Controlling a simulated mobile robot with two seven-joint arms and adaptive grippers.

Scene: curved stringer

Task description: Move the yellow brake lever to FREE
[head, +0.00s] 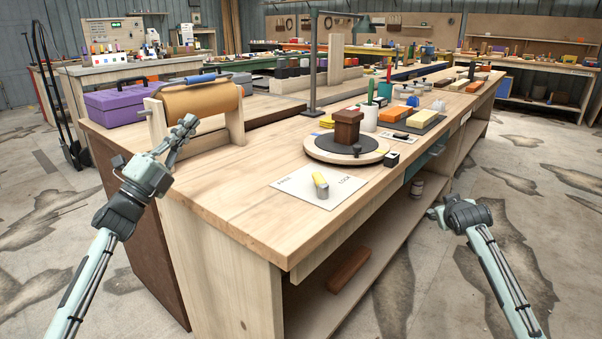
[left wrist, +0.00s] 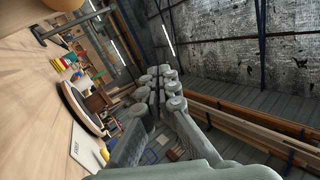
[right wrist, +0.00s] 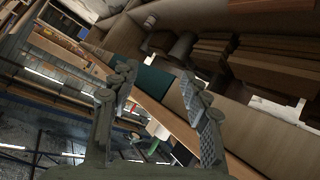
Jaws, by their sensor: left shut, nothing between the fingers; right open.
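The yellow brake lever (head: 320,181) stands on a white plate (head: 300,195) near the front edge of the workbench. The plate carries a label at its left, which seems to read FREE, and LOCK at its right; the lever is between them, and I cannot tell its exact setting. The lever (left wrist: 104,154) and plate (left wrist: 82,150) also show in the left wrist view. My left gripper (head: 186,127) is shut and empty, raised left of the plate, in front of the roller. My right gripper (head: 434,213) is open and empty, off the bench's right side.
A round turntable (head: 318,152) with a brown block (head: 347,128) stands behind the plate. A roller on a wooden stand (head: 203,98) and a purple toolbox (head: 112,104) are at the left. A small black box (head: 391,160) sits right of the turntable. Bare benchtop lies left of the plate.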

